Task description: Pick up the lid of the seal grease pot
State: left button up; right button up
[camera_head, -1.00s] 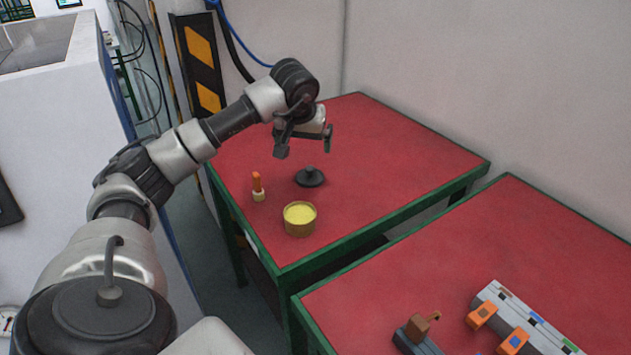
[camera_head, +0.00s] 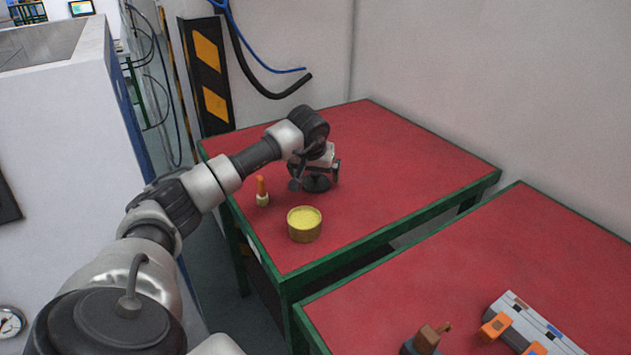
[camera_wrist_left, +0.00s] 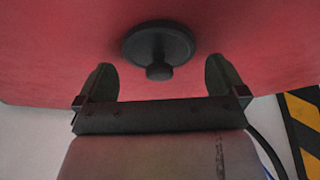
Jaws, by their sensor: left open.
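The lid (camera_head: 317,184) is a dark round disc with a knob, lying on the red table top. In the left wrist view the lid (camera_wrist_left: 158,46) lies ahead of the fingers, with its knob towards them. My left gripper (camera_head: 316,180) is open and low over the lid, partly covering it in the head view. Its two fingers (camera_wrist_left: 162,80) stand apart with nothing between them that I can make out; contact with the lid does not show. The open grease pot (camera_head: 304,225), filled with yellow grease, stands nearer the table's front edge. My right gripper is not in view.
A small brush with an orange handle (camera_head: 261,190) stands left of the pot. A second red table (camera_head: 450,260) at the lower right bears a grey block with orange parts (camera_head: 515,325). The far part of the first table (camera_head: 400,150) is clear.

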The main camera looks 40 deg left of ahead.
pick_arm(q)
jog(key=shift+w+a+f, duration=0.1)
jog(key=shift+w+f, duration=0.1)
jog(key=shift+f, duration=0.35)
jog(key=c, duration=0.8)
jog(key=shift+r, duration=0.2)
